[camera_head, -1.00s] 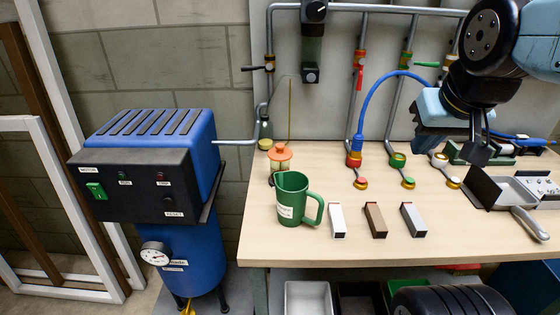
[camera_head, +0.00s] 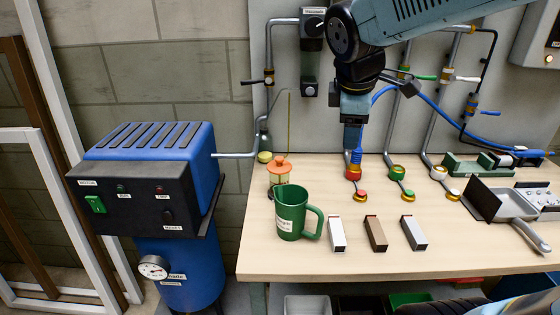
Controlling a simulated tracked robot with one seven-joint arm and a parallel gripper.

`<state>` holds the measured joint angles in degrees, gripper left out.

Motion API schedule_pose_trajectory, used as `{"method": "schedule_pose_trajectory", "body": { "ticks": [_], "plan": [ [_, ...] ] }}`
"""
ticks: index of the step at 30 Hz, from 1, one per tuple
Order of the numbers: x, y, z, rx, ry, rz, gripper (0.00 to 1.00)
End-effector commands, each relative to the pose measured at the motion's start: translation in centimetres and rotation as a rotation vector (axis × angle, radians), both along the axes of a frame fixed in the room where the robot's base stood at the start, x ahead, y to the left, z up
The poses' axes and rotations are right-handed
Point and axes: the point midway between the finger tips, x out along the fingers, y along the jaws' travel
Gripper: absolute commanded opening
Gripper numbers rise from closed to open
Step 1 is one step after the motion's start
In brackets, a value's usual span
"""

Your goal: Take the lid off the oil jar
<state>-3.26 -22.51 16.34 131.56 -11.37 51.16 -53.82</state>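A small glass jar with amber contents (camera_head: 278,178), which I take to be the oil jar, stands on the bench's back left, partly hidden by the green jug. Its orange lid (camera_head: 278,162), with a round knob, sits on top. The green jug (camera_head: 291,213) with a white label stands just in front of it. My gripper (camera_head: 353,147) points down at the back of the bench, to the right of the jar and apart from it. Its fingers are seen narrow-on, so their opening does not show. I see nothing held.
White, brown and grey blocks (camera_head: 375,233) lie right of the jug. Pipes with coloured valves and a blue hose (camera_head: 425,95) rise behind the bench (camera_head: 300,262). A thin upright rod stands behind the jar. A blue compressor (camera_head: 175,250) is at left; a dustpan (camera_head: 517,207) lies at right.

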Motion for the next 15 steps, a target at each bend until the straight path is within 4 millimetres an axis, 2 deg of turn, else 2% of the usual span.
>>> {"method": "schedule_pose_trajectory", "body": {
  "ticks": [1,3,10,15],
  "plan": [
    [1.1,1.5,-0.4,-0.054,0.026,0.118,0.71],
    [2.3,3.5,-0.8,-0.134,0.057,0.298,0.78],
    [5.7,10.7,-2.7,-0.367,0.148,0.884,1.0],
    [7.0,14.9,-3.9,-0.483,0.184,1.212,1.0]
  ]
}}
